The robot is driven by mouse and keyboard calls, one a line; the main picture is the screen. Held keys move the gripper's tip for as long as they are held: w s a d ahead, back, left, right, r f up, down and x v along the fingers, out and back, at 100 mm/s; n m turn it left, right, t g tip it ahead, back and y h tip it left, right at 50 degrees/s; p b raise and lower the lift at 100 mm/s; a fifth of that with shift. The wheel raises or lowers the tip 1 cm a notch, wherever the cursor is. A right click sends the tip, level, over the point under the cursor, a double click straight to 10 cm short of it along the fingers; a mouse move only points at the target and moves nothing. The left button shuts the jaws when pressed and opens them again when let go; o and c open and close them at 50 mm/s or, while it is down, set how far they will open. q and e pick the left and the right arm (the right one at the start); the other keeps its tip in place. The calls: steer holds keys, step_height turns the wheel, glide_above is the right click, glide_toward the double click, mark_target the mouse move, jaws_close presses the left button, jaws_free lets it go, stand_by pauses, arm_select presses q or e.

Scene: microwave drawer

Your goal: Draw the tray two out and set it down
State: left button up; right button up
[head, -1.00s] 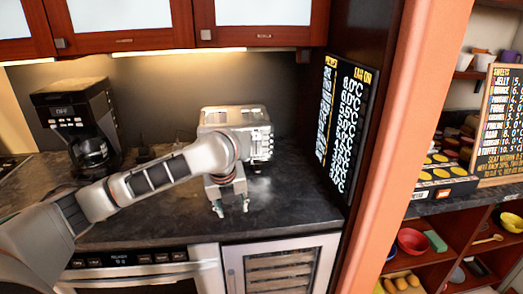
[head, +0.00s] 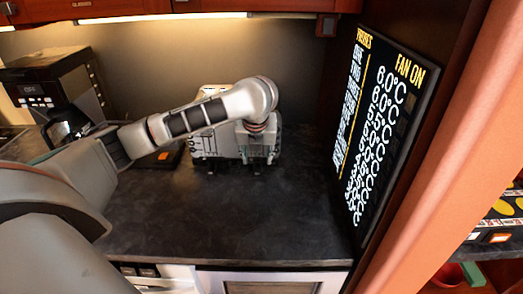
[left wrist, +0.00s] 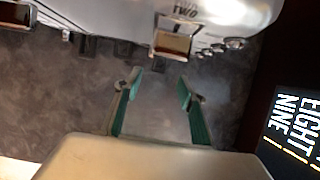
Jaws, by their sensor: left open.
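A silver appliance (head: 212,146) stands on the dark counter at the back. In the left wrist view its front face (left wrist: 215,12) fills the top, with a label that seems to read "TWO" above a small brown-and-metal piece (left wrist: 172,42), perhaps the front of tray two. My left gripper (head: 258,152) is in front of the appliance's right part, pointing down toward the counter. In the left wrist view its green-padded fingers (left wrist: 160,84) are apart with nothing between them, short of the small piece. My arm hides part of the appliance. My right gripper is not in view.
A black coffee machine (head: 50,88) stands at the left. A black board (head: 385,120) with temperatures and "FAN ON" is on the right wall. The counter (head: 230,220) in front of the appliance is clear. Red cabinets (head: 90,8) hang above.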

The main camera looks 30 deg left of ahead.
arm_select(q)
steer(key=x, duration=0.6)
steer(key=shift+a+f, duration=0.1)
steer(key=shift+f, duration=0.15)
jaws_close()
steer(key=shift+s+d+r, duration=0.1)
steer(key=shift+s+d, duration=1.55)
steer(key=shift+s, duration=1)
steer(key=shift+s+d+r, duration=0.1)
steer(key=shift+s+d, duration=1.55)
steer(key=shift+s, duration=1)
steer(key=shift+s+d, duration=1.65)
steer(key=shift+s, duration=1.15)
steer(key=shift+f, duration=0.2)
